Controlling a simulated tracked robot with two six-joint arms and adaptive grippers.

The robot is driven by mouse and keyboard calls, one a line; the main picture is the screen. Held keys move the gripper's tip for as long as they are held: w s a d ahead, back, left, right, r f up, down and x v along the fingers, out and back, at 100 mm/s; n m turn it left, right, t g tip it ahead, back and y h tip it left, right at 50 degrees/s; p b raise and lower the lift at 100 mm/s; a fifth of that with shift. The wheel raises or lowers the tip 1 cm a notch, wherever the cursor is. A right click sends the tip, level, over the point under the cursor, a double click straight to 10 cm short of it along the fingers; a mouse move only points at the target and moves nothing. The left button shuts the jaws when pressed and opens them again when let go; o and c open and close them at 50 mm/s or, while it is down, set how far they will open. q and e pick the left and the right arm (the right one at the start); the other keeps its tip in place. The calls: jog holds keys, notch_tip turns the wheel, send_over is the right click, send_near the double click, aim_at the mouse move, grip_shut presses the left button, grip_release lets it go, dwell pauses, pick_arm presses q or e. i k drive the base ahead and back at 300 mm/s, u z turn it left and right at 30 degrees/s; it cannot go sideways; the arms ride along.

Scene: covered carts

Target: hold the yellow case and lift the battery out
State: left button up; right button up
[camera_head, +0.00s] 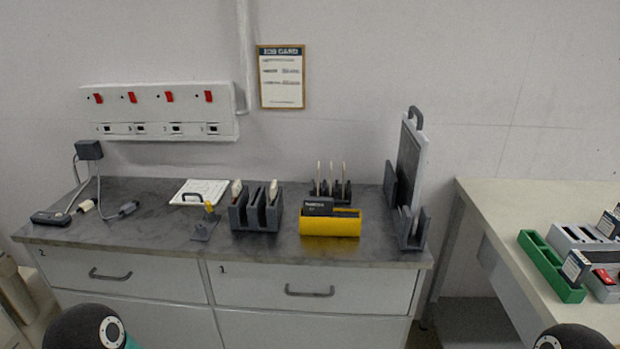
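The yellow case (331,227) stands near the front edge of the dark grey worktop, right of its middle. A dark battery (318,206) with pale lettering sticks up out of the left part of the case. Its lower part is hidden by the case's front wall. Neither of my grippers is in view. Only rounded dark parts of my arms show at the bottom left and bottom right corners, well away from the case.
A dark slotted holder (256,213) stands just left of the case. A small rack (331,190) is behind it. An upright panel with a handle (409,165) stands to the right. A charger (50,218) with cables lies far left. A green tray (545,262) is on the right-hand table.

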aim_at(314, 207)
jog(key=z, duration=5.8)
jog(key=k, duration=1.15)
jog(key=u, duration=5.8)
